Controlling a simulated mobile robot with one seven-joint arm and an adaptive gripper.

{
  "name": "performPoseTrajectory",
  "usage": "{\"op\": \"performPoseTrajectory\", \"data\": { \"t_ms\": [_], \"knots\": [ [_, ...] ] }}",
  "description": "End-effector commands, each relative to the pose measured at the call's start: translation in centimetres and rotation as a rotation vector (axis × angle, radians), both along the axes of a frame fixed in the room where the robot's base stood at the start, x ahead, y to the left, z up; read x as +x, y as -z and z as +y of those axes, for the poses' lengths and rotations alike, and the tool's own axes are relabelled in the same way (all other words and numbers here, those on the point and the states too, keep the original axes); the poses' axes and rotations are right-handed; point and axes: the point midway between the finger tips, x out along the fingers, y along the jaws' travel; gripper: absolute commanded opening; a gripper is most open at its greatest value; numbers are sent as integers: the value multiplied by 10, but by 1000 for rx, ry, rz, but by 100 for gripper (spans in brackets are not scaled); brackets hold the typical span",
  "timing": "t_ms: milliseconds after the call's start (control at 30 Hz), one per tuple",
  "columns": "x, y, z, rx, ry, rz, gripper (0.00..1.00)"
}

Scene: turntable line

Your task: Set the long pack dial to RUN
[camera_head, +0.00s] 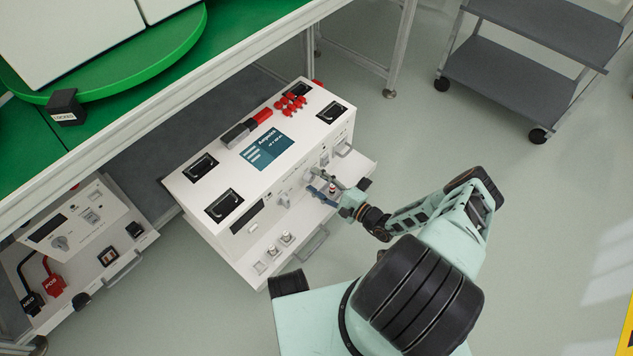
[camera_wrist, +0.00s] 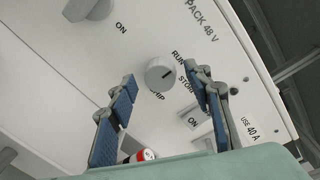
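The long white pack (camera_head: 222,168), marked "PACK 48 V" in the wrist view, lies under the green bench. Its grey round dial (camera_wrist: 160,75) sits on the front panel with RUN, STORE and a partly hidden SHIP printed around its right and lower side. A short dark mark shows on the dial's right part; which label it points to is hard to tell. My gripper (camera_wrist: 159,73) is open, its blue-padded fingers apart on either side of the dial with visible gaps. In the head view my gripper (camera_head: 320,181) is at the pack's front panel.
A red-and-white cylinder (camera_wrist: 145,155) is low between the fingers. A smaller white unit (camera_head: 75,240) stands left, a grey cart (camera_head: 545,45) at back right. Floor to the right is clear.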

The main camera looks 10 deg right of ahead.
Motion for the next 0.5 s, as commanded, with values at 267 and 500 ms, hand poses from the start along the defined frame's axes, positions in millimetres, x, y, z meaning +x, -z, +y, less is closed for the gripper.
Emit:
{"op": "performPoseTrajectory", "data": {
  "t_ms": [267, 500],
  "knots": [
    [-6, -1, -6, 0, 1, 1, 46],
    [-38, -4, -30, 0, 3, 1, 46]
  ]
}}
